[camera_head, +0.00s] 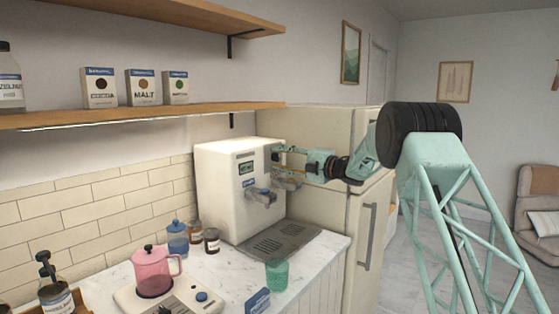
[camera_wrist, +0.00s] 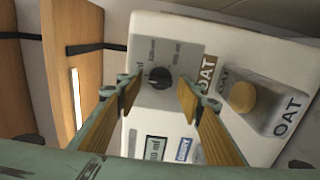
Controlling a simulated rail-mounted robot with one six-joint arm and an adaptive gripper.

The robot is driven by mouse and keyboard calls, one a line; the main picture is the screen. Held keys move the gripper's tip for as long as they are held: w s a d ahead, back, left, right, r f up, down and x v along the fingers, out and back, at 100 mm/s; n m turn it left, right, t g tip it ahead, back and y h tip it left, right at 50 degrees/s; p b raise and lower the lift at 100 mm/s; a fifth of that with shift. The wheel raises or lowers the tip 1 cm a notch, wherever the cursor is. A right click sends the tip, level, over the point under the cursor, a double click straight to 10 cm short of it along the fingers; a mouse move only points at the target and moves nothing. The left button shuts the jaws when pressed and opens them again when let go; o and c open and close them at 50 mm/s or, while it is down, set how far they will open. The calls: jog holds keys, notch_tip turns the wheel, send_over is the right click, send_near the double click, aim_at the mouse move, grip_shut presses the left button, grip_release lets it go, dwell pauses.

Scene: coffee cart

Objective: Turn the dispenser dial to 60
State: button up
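The dispenser (camera_head: 222,178) is a white box on the counter, and its panel fills much of the wrist view (camera_wrist: 225,62). The black round dial (camera_wrist: 159,78) sits on a grey plate with small markings, too small to read surely. A small display (camera_wrist: 155,148) lies below it, its digits unclear. My gripper (camera_wrist: 158,95) is open, with one finger on each side of the dial in the picture. A gap shows on both sides, and I cannot tell how far the tips are from the panel. In the head view my gripper (camera_head: 280,157) is at the dispenser's right side; the dial cannot be made out there.
An orange-brown button (camera_wrist: 243,97) marked OAT is right of the dial. A drip tray (camera_head: 270,245), a green cup (camera_head: 277,275) and a pink pot (camera_head: 155,273) are on the counter. The fridge (camera_head: 335,145) stands behind my arm.

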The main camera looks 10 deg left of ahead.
jog(key=v, duration=1.2)
dwell(0.4)
jog(key=shift+w+d+r, duration=0.1)
